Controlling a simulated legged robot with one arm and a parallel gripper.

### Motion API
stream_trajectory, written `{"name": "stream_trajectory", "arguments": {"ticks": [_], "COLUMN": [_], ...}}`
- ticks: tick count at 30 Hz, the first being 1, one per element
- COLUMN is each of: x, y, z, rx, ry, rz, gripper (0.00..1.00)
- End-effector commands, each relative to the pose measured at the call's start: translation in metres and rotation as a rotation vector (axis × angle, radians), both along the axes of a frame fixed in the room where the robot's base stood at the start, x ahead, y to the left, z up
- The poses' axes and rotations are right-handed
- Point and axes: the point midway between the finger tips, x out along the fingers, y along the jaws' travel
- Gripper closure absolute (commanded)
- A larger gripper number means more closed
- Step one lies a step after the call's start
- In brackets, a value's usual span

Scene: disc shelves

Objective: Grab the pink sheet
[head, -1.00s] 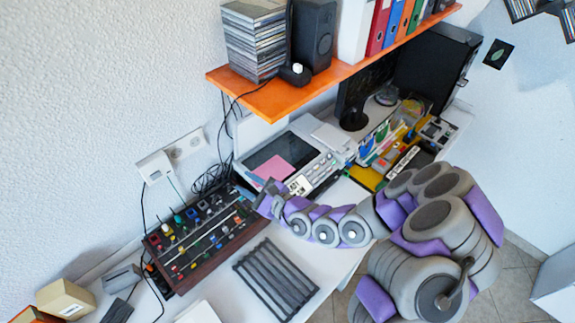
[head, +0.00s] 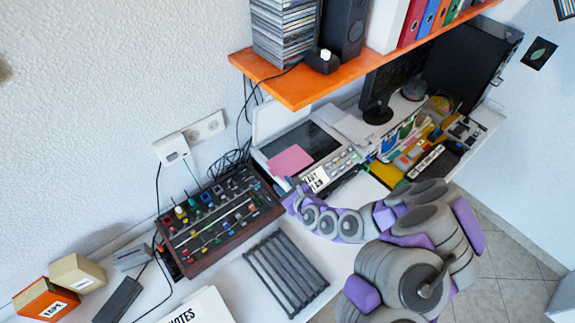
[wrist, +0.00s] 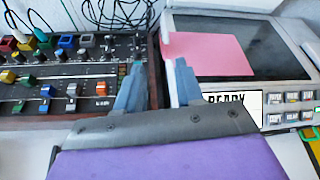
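The pink sheet (head: 290,161) lies flat on the dark glass of a grey copier-like machine (head: 345,160) at the back of the desk. In the wrist view the sheet (wrist: 210,54) is ahead and to the right, just beyond the right finger. My gripper (head: 289,184) is near the machine's front left corner, on the near side of the sheet. In the wrist view my gripper (wrist: 160,66) has its two fingers apart with nothing between them. The gap lies over the edge between the mixer and the machine. I cannot tell the gripper's height above the desk.
A mixer (head: 220,222) with coloured knobs stands left of the machine. Black cables (head: 235,160) lie behind it. An orange shelf (head: 300,92) with discs and a speaker hangs above. A dark slatted rack (head: 285,273) is in front. White desk shows around the rack.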

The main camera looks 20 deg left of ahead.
Motion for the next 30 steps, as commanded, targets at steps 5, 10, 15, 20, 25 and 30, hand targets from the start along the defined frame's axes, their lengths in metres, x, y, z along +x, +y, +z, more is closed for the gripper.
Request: {"name": "stream_trajectory", "arguments": {"ticks": [5,10,15,20,25,30], "x": [0.011,0.022,0.03,0.035,0.039,0.051], "y": [0.017,0.032,0.044,0.05,0.056,0.071], "z": [-0.008,-0.016,-0.023,-0.024,-0.029,-0.039], "rx": [0.001,0.001,0.0,0.001,0.001,0.002], "ry": [-0.008,-0.006,-0.003,-0.002,-0.004,-0.007], "rz": [0.002,0.001,0.003,0.0,0.001,0.001], "gripper": [0.63,0.63,0.63,0.63,0.63,0.63]}}
